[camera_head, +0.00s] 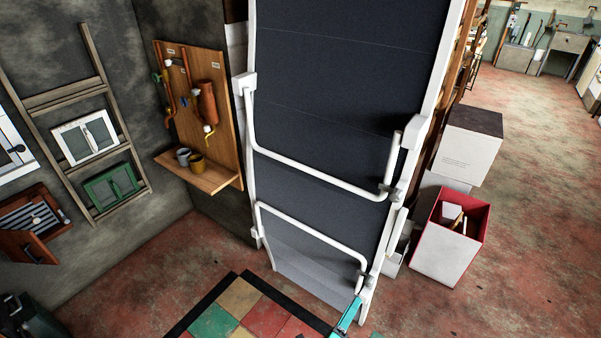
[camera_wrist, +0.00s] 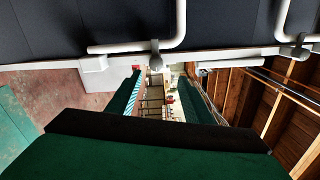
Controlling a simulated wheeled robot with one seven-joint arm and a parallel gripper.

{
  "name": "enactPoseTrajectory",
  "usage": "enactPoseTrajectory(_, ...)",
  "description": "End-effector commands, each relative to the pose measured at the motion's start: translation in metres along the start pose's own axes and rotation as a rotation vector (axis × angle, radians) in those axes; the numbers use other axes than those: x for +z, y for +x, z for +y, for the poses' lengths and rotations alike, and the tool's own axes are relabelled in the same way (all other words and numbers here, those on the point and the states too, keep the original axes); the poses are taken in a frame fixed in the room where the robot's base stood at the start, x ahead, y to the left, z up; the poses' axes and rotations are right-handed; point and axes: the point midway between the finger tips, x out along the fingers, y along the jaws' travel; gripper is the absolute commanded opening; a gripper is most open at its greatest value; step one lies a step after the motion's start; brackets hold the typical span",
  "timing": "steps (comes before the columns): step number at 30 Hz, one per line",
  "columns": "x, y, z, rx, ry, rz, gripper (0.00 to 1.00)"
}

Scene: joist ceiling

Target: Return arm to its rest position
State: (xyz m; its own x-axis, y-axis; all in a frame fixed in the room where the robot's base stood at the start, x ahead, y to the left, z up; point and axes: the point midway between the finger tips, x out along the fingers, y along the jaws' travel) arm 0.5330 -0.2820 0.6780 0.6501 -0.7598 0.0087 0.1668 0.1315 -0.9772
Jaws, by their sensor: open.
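My gripper (camera_wrist: 158,92) shows in the wrist view as two dark green fingers standing well apart. Nothing is between the fingers except the distant room. A tall dark panel (camera_head: 340,90) with white edges and white bent bars stands in the middle of the head view. The same panel (camera_wrist: 110,22) runs along the top of the wrist view, beside the fingers; I cannot tell the exact gap. In the head view my gripper cannot be made out clearly; only a small teal piece shows at the bottom edge.
A wooden board (camera_head: 218,110) with pipes and a shelf with two mugs (camera_head: 190,158) hangs at the left. A ladder rack (camera_head: 95,100) holds small window frames. White boxes (camera_head: 470,150) and a red-rimmed bin (camera_head: 440,250) stand at the right. The red floor beyond is clear.

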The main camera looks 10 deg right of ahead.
Motion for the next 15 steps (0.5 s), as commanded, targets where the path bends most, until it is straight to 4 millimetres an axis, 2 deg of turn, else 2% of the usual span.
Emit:
enactPoseTrajectory(4, -0.001, -0.008, -0.001, -0.002, -0.025, -0.016, 0.46)
enactPoseTrajectory(7, 0.000, -0.029, -0.005, -0.007, -0.100, -0.062, 0.46)
enactPoseTrajectory(11, 0.001, -0.074, -0.016, -0.027, -0.266, -0.162, 0.46)
enactPoseTrajectory(15, 0.004, -0.129, -0.033, -0.056, -0.466, -0.282, 0.46)
